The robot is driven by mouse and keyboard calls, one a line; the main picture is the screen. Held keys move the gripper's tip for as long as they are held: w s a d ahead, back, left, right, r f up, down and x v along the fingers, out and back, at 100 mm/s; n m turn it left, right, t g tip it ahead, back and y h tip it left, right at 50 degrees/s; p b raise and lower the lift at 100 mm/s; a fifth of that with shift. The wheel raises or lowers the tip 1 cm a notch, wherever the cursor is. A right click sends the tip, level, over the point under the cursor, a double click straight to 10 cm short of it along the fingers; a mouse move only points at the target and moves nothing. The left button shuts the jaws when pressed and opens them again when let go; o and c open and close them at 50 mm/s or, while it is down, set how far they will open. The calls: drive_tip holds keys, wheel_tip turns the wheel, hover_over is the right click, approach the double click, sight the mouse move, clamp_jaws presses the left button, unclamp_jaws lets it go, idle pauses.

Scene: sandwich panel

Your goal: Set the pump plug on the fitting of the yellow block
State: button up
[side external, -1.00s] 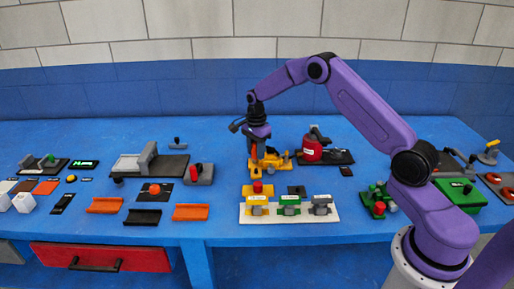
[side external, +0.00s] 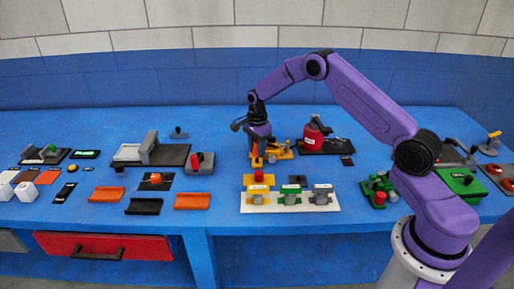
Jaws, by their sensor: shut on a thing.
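My gripper (side external: 257,156) points down over the middle of the table, shut on a small orange piece (side external: 256,162) that I take to be the pump plug. Its shape is mostly hidden by the fingers and too small to make out. The fitting is too small to make out clearly. The held piece looks apart from the block.
A green block (side external: 290,197) and a grey block (side external: 321,196) stand beside it on the white board (side external: 291,208). A yellow-orange fixture (side external: 280,151) is close right of the gripper, with a red pot (side external: 312,138) beyond. Orange (side external: 193,201) and black trays lie left.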

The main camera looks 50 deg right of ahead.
sight(257, 158)
drive_tip(key=shift+f, duration=1.55)
idle(1.9)
drive_tip(key=o, duration=1.5)
drive_tip(key=shift+r, duration=3.75)
